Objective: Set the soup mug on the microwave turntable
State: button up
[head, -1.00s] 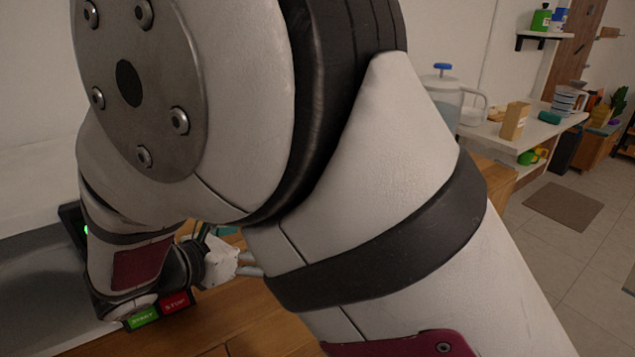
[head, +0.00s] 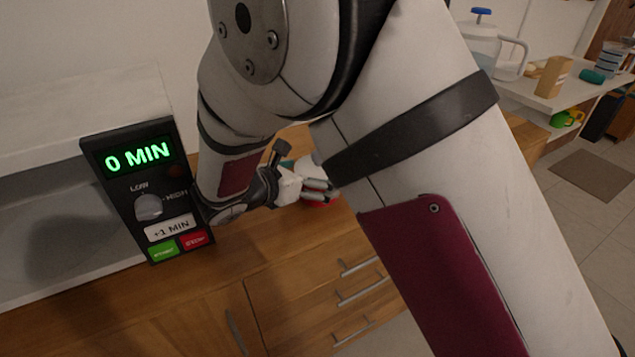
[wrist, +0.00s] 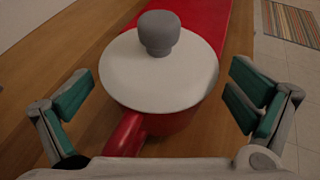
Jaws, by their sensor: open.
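The soup mug (wrist: 155,122) is red with a white lid (wrist: 160,75), a grey knob on top and a red handle (wrist: 128,132) pointing toward my gripper. My gripper (wrist: 160,100) is open, with one teal-padded finger on each side of the mug and neither visibly touching it. In the head view my gripper (head: 322,188) is over the wooden counter, and a little of the red mug (head: 318,203) shows behind it. The microwave (head: 145,190) is at the left, its panel reading 0 MIN. The turntable is not visible.
A red strip (wrist: 207,18) lies beyond the mug on the wooden counter (head: 285,232). Drawers with metal handles are below the counter edge. A clear pitcher (head: 480,45) with a blue knob and a tan box (head: 553,75) stand at the right back. My arm covers the middle.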

jog(key=shift+x, duration=1.2)
jog(key=c, duration=1.5)
jog(key=shift+r, duration=0.1)
jog(key=shift+c, duration=1.3)
jog(key=shift+r, duration=0.1)
